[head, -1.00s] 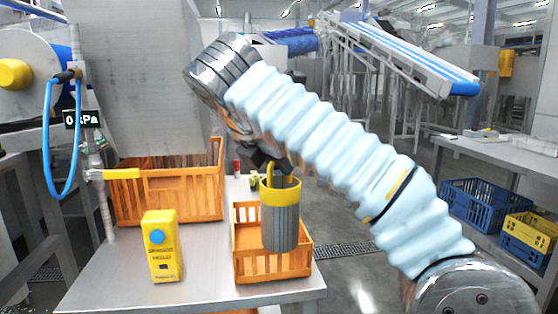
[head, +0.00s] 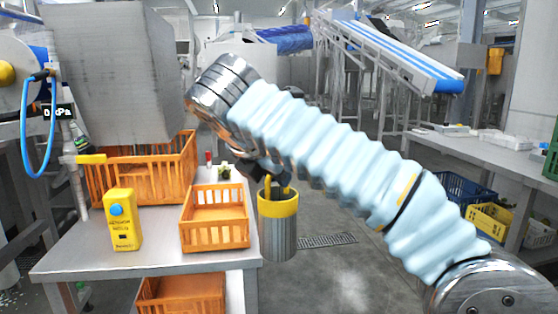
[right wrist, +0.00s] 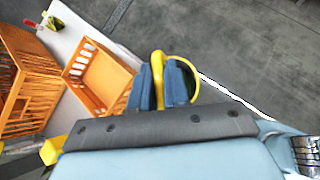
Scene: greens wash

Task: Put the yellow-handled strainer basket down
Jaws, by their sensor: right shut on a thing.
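The strainer basket (head: 278,238) is a grey cylinder with a yellow rim and a yellow handle. It hangs upright in the head view, in front of the table's right edge in the picture. My right gripper (head: 275,187) is shut on its yellow handle from above. In the right wrist view the yellow handle (right wrist: 158,68) stands between the blue fingers of my right gripper (right wrist: 165,85). My left gripper is in neither view.
The steel table (head: 150,258) carries a small orange crate (head: 215,235), a larger orange crate (head: 150,175) and a yellow device (head: 123,220). Another orange crate (head: 180,300) sits below. Grey floor (head: 345,275) lies open to the right. A side bench (head: 460,150) stands further right.

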